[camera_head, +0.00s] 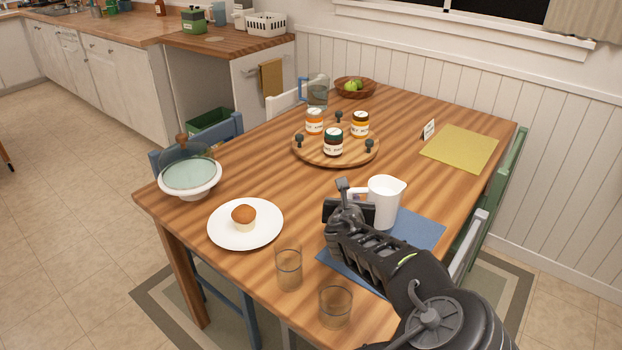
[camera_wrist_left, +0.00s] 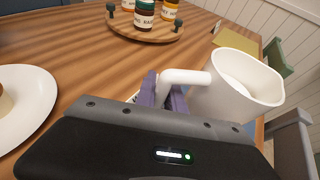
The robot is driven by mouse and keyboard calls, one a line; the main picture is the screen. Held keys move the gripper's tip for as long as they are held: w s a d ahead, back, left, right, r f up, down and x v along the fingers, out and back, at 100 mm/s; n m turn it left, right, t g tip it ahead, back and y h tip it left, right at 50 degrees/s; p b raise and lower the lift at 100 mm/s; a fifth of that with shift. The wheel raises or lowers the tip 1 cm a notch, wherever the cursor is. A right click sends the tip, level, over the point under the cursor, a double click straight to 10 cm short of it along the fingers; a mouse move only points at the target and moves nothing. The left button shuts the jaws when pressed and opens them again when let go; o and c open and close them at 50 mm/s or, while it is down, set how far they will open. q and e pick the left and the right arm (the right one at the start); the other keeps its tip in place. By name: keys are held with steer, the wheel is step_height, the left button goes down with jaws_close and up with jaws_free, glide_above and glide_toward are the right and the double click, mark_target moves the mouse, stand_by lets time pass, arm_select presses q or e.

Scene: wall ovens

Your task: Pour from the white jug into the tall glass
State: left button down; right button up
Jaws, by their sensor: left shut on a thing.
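The white jug (camera_head: 387,204) is upright at the blue placemat (camera_head: 422,232); I cannot tell whether its base touches the mat. My left gripper (camera_head: 362,208) is shut on the jug's handle, on its left side. In the left wrist view, purple finger pads (camera_wrist_left: 163,95) grip the handle, and the white jug (camera_wrist_left: 235,88) shows its open mouth; its contents cannot be made out. The tall glass (camera_head: 289,269) stands upright and looks empty near the table's front edge, left of my arm. My right gripper is not in view.
A shorter glass (camera_head: 335,307) stands close to the tall one, near my forearm. A white plate (camera_head: 262,238) with a muffin (camera_head: 244,217) is to the left. A wooden turntable (camera_head: 336,153) with several jars lies behind. A lidded bowl (camera_head: 189,177) stands at the left edge.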

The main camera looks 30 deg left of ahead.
arm_select(q)
steer(key=s+d+f+m+h, duration=0.1)
steer(key=d+h, duration=0.1)
steer(key=d, duration=0.2)
steer(key=s+d+f+m+h, duration=0.1)
steer(key=d+m+h, duration=0.1)
steer(key=d, duration=0.2)
steer(key=s+d+f+m+t+h, duration=0.1)
steer(key=d, duration=0.4)
steer(key=shift+s+m+h, duration=0.2)
steer(key=shift+m+h, duration=0.2)
steer(key=shift+r, duration=0.15)
